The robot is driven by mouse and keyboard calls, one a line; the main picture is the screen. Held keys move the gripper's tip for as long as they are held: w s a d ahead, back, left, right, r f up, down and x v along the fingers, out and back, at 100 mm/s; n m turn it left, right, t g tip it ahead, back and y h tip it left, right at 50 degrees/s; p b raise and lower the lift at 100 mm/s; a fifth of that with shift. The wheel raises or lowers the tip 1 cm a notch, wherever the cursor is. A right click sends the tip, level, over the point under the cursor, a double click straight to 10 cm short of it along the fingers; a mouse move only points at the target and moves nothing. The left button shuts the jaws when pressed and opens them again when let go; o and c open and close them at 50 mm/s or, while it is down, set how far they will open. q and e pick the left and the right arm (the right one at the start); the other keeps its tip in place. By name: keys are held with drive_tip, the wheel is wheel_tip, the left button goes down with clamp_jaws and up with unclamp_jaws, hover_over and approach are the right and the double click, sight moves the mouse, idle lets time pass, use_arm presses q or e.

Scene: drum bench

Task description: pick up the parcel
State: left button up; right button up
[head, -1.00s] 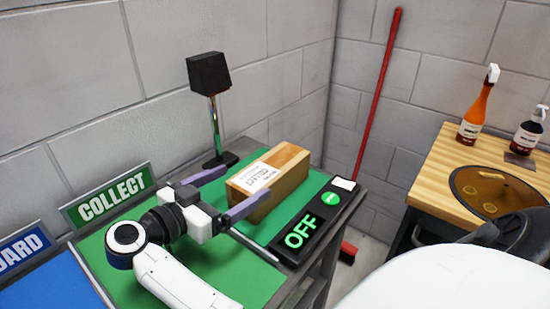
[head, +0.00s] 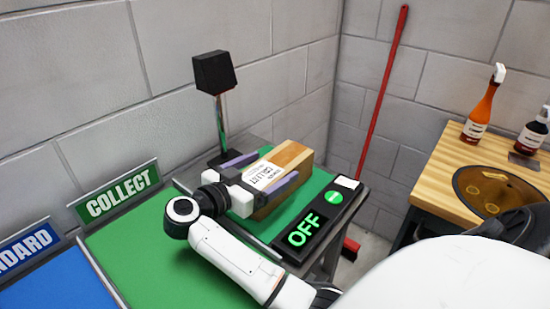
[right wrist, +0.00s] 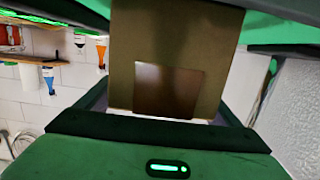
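The parcel (head: 291,154) is a brown box with a white label marked COLLECT on its top. It lies on the green bench top (head: 130,245) in the head view. My right gripper (head: 277,165) is around its near end, with one purple finger along each long side. The fingers are about as far apart as before, and I cannot tell whether they touch the sides. In the right wrist view, the parcel's end face (right wrist: 205,40) fills the space between the fingers. My left gripper is not in view.
A black head on a post (head: 214,75) stands behind the parcel. A black panel reading OFF with a green button (head: 333,197) lies to its right. A COLLECT sign (head: 122,192) stands at the left. A wooden table with spray bottles (head: 480,110) is at the right.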

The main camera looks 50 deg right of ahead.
drive_tip(key=c, duration=1.4)
drive_tip(key=shift+r, duration=0.15)
drive_tip(key=c, duration=0.3)
